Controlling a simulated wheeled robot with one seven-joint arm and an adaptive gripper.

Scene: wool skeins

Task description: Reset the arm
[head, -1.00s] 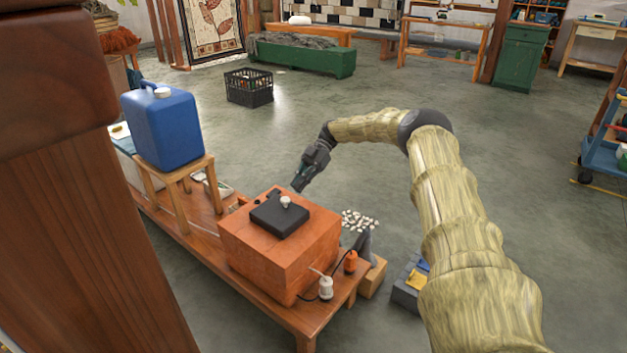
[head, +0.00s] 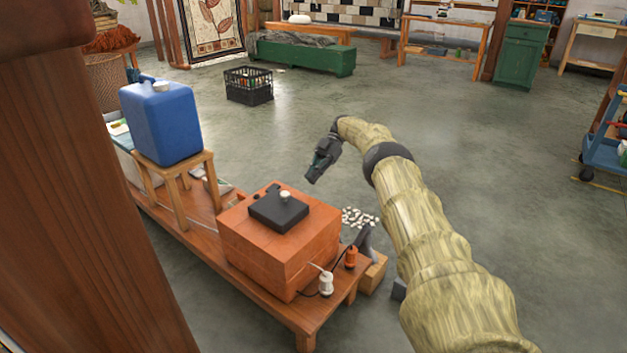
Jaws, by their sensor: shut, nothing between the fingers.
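My gripper (head: 312,177) is at the end of my arm, in the air just beyond and above the orange block-like box (head: 265,262). It points down and to the left. It is shut and empty, and apart from everything around it. My arm, in a pale straw-coloured sleeve, reaches in from the lower right and bends at a dark joint. No wool skein is clearly recognisable near the gripper.
A low wooden table (head: 303,322) carries the orange box, a black device (head: 278,208) and a stool (head: 170,180) with a blue jerrycan (head: 163,122). A black crate (head: 249,86) and a green chest (head: 305,55) stand farther back. The middle floor is clear.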

